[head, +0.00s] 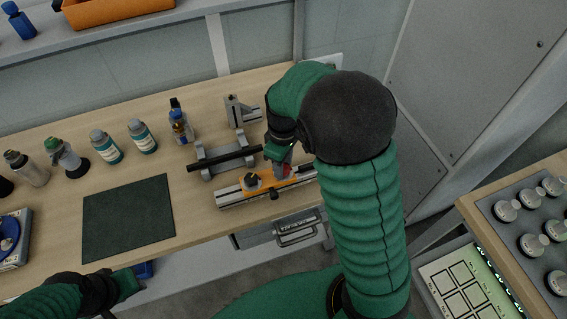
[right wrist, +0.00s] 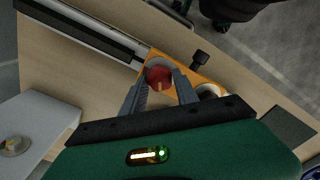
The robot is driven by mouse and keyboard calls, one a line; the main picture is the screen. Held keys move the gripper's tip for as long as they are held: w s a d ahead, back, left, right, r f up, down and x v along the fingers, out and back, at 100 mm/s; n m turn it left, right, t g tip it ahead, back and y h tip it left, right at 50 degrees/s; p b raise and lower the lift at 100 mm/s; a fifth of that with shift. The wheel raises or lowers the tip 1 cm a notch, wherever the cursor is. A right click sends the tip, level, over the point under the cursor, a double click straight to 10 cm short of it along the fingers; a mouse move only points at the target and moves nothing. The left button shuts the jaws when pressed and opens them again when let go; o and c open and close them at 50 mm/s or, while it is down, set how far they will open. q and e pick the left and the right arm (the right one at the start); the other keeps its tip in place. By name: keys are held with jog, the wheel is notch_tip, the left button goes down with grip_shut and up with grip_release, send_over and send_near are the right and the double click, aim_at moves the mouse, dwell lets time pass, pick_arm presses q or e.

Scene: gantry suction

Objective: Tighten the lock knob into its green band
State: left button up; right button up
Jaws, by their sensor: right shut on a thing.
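The red-topped lock knob (right wrist: 158,76) sits on an orange carriage (right wrist: 215,85) in the right wrist view, between my two finger tips. In the head view the orange carriage (head: 268,186) rides on a pale rail (head: 231,196) near the table's front edge. My right gripper (head: 284,165) reaches down over the carriage's right part, shut on the red knob (head: 287,169); its fingers (right wrist: 160,84) stand on either side of it. I cannot make out a green band or the knob's pointer clearly. My left gripper (head: 130,284) is at the lower left, away from the rail, its fingers unclear.
A smaller black knob (head: 273,195) sticks out from the carriage's front. Behind the rail is a black bar on grey supports (head: 226,158). Bottles (head: 141,136) and a dark green mat (head: 128,218) are to the left. A console with several knobs (head: 530,228) stands at right.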

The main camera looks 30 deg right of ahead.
jog(key=shift+s, duration=0.1)
grip_shut()
jog(key=m+p, duration=0.3)
jog(key=m, duration=0.1)
jog(key=shift+r, duration=0.1)
jog(key=m+p, duration=0.2)
jog(key=m, duration=0.1)
jog(key=shift+s+m, duration=0.1)
jog(key=shift+m, duration=0.3)
jog(key=shift+f+m+p, duration=0.2)
jog(key=shift+m+p, duration=0.35)
jog(key=shift+m, duration=0.05)
jog(key=shift+f, duration=0.1)
jog(key=o, duration=1.2)
grip_release()
